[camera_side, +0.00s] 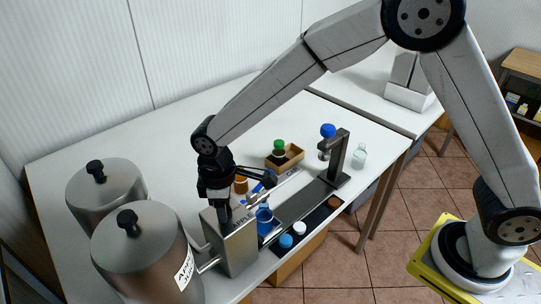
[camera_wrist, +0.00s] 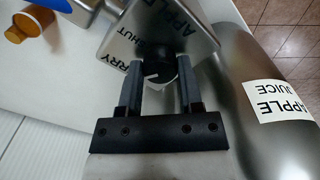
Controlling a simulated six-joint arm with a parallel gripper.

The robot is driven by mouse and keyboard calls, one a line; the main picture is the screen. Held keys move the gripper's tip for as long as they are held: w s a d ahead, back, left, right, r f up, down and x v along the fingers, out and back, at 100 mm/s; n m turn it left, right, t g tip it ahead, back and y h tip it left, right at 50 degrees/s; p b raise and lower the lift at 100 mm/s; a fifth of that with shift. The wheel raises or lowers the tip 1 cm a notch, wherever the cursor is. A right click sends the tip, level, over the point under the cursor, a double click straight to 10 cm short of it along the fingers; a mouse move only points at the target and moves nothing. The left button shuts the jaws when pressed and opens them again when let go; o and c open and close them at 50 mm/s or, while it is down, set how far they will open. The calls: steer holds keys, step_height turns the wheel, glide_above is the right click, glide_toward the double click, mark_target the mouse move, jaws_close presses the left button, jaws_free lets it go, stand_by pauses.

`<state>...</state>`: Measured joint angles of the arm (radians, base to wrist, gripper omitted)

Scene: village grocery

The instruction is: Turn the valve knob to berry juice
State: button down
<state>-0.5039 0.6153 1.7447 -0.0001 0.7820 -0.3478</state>
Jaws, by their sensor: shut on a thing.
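The black valve knob (camera_wrist: 160,60) sits on the sloped top of a metal valve box (camera_wrist: 200,42), which also shows in the side view (camera_side: 238,252). Around the knob are printed words: APPLE, SHUT, and one partly hidden that ends in RRY. My gripper (camera_wrist: 158,82) is shut on the knob, with one finger on each side. A small pale mark shows on the knob's near edge; I cannot clearly tell which word the knob points to. In the side view my gripper (camera_side: 224,208) reaches down onto the box, and the knob is hidden.
Two steel tanks with black lid knobs stand left of the box; the front tank (camera_side: 140,250) is labelled APPLE JUICE. A blue cup (camera_side: 264,222) stands right of the box.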

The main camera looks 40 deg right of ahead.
steer(key=shift+c, duration=1.3)
jaws_free()
steer(key=shift+r, duration=3.9)
steer(key=shift+d, duration=0.1)
steer(key=s+d+f+m+t, duration=0.1)
steer(key=s+d+m, duration=0.4)
steer(key=d, duration=0.6)
steer(key=s+d+f+m+t, duration=0.1)
steer(key=s+d+f+m, duration=0.2)
steer(key=s+d, duration=0.5)
steer(key=d+m, duration=0.1)
steer(key=d, duration=0.2)
steer(key=shift+d+f+m+t, duration=0.2)
steer(key=shift+f+m+t, duration=0.1)
steer(key=shift+f+m, duration=0.1)
